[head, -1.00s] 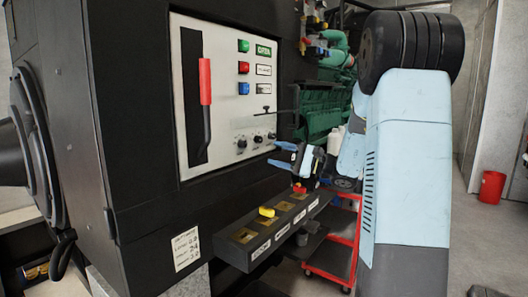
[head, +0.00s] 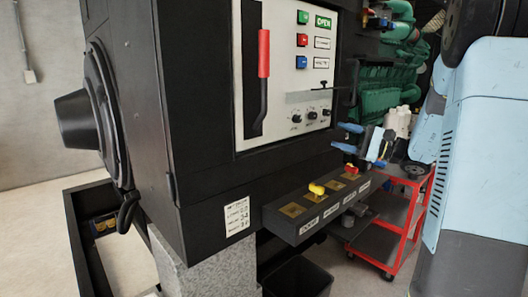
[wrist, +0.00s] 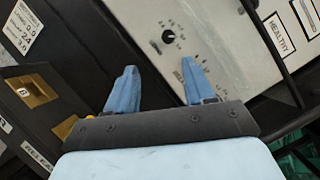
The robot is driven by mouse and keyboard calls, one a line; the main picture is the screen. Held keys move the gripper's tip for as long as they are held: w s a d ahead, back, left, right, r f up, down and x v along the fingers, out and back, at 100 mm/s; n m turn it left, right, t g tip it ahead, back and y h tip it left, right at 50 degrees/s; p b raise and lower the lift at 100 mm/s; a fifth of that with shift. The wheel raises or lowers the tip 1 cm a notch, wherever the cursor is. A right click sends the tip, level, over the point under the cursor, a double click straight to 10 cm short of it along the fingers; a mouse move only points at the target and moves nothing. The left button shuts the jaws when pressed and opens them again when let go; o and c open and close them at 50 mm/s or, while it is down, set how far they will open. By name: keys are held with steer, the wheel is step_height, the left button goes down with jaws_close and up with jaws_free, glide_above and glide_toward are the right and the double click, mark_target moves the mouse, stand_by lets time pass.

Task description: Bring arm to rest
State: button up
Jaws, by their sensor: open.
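My gripper (head: 350,138) is open and empty, its two blue fingers in front of the lower right of the control panel, above the black shelf. In the wrist view the fingers (wrist: 155,88) stand apart, with the panel face and a black knob (wrist: 168,36) beyond them. My light-blue arm (head: 480,140) fills the right side of the head view. Whether a fingertip touches the panel I cannot tell.
The white panel (head: 275,110) carries a red-handled lever (head: 264,55) and coloured buttons. A black shelf (head: 285,225) with labelled square slots holds a yellow piece (head: 316,189) and a red piece (head: 351,169). A red cart (head: 405,222) stands behind.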

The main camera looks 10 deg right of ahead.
steer(key=s+a+f+n+g+h, duration=0.3)
steer(key=s+a+n+g+h, duration=0.4)
steer(key=s+a, duration=0.8)
steer(key=s+d+n+t+h, duration=0.1)
steer(key=s+d+n+h, duration=0.1)
steer(key=s, duration=0.5)
steer(key=s+d+f+n+h, duration=0.1)
steer(key=s+d+n+h, duration=0.2)
steer(key=s+h, duration=0.4)
steer(key=shift+s+d+f+t+h, duration=0.25)
steer(key=shift+s+d+t+h, duration=0.05)
steer(key=shift+d+t, duration=0.15)
